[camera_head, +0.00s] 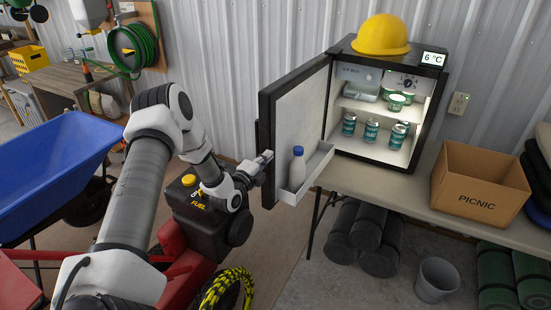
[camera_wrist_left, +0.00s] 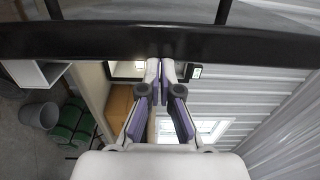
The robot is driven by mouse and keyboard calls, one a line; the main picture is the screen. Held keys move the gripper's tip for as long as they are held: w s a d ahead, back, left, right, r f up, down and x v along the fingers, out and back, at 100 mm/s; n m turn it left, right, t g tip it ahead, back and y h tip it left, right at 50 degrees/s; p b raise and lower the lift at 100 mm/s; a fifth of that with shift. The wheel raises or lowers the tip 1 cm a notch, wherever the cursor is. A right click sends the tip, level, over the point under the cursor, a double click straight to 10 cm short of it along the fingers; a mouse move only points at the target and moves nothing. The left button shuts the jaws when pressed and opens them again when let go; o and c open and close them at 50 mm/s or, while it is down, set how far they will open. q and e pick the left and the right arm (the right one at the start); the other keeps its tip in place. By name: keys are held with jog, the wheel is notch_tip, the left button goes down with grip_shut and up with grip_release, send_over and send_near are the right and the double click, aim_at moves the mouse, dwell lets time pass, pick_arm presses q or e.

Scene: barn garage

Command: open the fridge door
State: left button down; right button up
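The small black fridge (camera_head: 437,95) stands on the table against the wall. Its door (camera_head: 300,95) is swung wide open to the left, showing the white inner side and a door shelf with a blue-capped bottle (camera_head: 298,165). My left gripper (camera_head: 266,157) is at the door's free edge, at about mid height. In the left wrist view the fingertips (camera_wrist_left: 160,66) are together right at the black door edge (camera_wrist_left: 95,40). I see nothing held between them; whether they touch the door is unclear. My right gripper is not in view.
Several cans (camera_head: 371,131) and tubs stand inside the fridge, with a yellow hard hat (camera_head: 381,36) on top. A PICNIC box (camera_head: 478,185) is right on the table (camera_head: 375,183). A blue wheelbarrow (camera_head: 55,165) and black fuel can (camera_head: 200,215) are near my left arm.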

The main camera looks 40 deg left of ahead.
pick_arm(q)
jog(key=a+p, duration=0.1)
jog(key=a, duration=1)
jog(key=shift+s+a+r, duration=0.3)
jog(key=shift+r, duration=0.1)
jog(key=shift+a, duration=0.25)
